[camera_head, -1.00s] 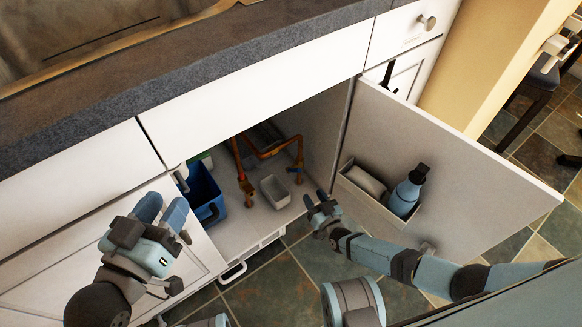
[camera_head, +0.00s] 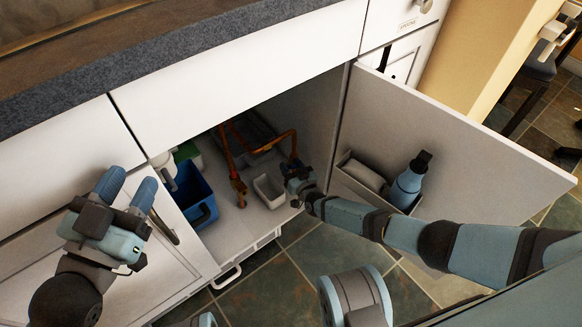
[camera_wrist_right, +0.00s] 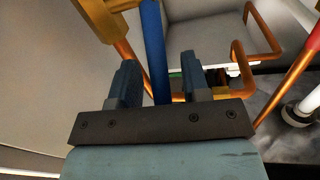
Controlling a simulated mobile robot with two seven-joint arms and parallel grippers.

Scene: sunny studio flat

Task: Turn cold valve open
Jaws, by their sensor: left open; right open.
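Copper pipes (camera_head: 262,146) run inside the open sink cabinet, with a brass valve (camera_head: 238,188) on the left pipe. My right gripper (camera_head: 293,173) is inside the cabinet opening by the lower end of the right pipe, hiding the valve there. In the right wrist view, a blue lever (camera_wrist_right: 152,35) hangs from a brass fitting (camera_wrist_right: 98,16) and shows between my open fingers; contact cannot be told. A red bar-like part (camera_wrist_right: 306,62) is at the right edge. My left gripper (camera_head: 128,188) is open and empty in front of the left cabinet door.
A blue bin (camera_head: 195,190) and a small grey tray (camera_head: 269,190) stand on the cabinet floor. The open right door (camera_head: 450,150) carries a caddy with a blue bottle (camera_head: 408,185), close behind my right forearm. The countertop (camera_head: 200,70) overhangs above.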

